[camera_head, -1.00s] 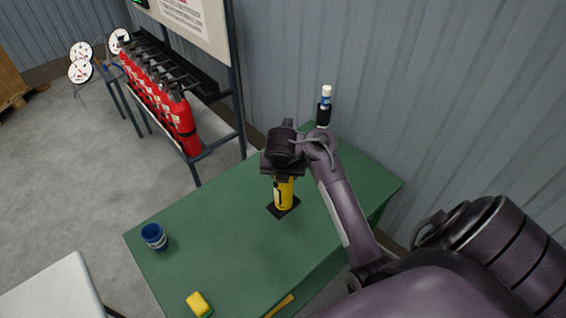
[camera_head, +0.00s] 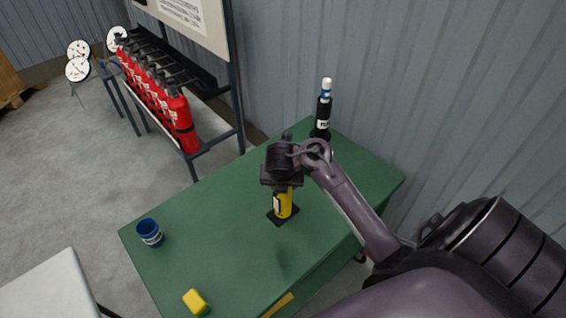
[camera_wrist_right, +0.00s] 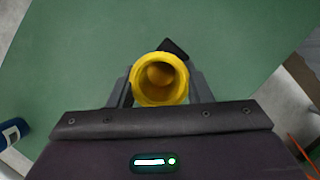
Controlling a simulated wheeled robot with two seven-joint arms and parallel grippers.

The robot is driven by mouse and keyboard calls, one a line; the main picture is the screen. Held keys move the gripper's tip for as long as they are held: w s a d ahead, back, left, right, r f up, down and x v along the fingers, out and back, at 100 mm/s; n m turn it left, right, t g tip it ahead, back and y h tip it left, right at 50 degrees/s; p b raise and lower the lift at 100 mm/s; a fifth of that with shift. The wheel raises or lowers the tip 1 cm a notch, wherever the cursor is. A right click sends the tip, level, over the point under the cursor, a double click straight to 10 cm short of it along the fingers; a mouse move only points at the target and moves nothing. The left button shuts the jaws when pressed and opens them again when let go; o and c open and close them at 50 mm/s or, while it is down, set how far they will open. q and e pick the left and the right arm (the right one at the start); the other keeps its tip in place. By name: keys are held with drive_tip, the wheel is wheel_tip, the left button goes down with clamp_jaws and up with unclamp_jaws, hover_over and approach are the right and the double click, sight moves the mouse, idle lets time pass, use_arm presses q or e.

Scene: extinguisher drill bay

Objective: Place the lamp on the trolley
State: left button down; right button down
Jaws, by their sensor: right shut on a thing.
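The lamp (camera_head: 284,204) looks like a yellow cylinder with a pale label; it stands upright over a black square (camera_head: 276,217) on the green table top (camera_head: 215,240). In the right wrist view I look down into its round yellow rim (camera_wrist_right: 160,80), with an orange ball-like shape inside. My right gripper (camera_head: 282,184) is above the table, shut on the lamp; its fingers (camera_wrist_right: 160,92) lie on either side of it. The lower fingers are partly hidden in the head view. I cannot tell for certain which surface is the trolley. My left gripper is not in view.
A blue cup (camera_head: 150,233) and a yellow sponge-like block (camera_head: 196,302) are on the green top. Red extinguishers (camera_head: 178,122) hang on a rack behind. A white surface (camera_head: 50,292) is lower left.

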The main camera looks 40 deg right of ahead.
drive_tip(key=c, duration=0.7)
unclamp_jaws()
drive_tip(key=p+v, duration=0.5)
drive_tip(key=v, duration=0.7)
drive_tip(key=shift+r+p, duration=0.1)
drive_tip(key=shift+p, duration=0.3)
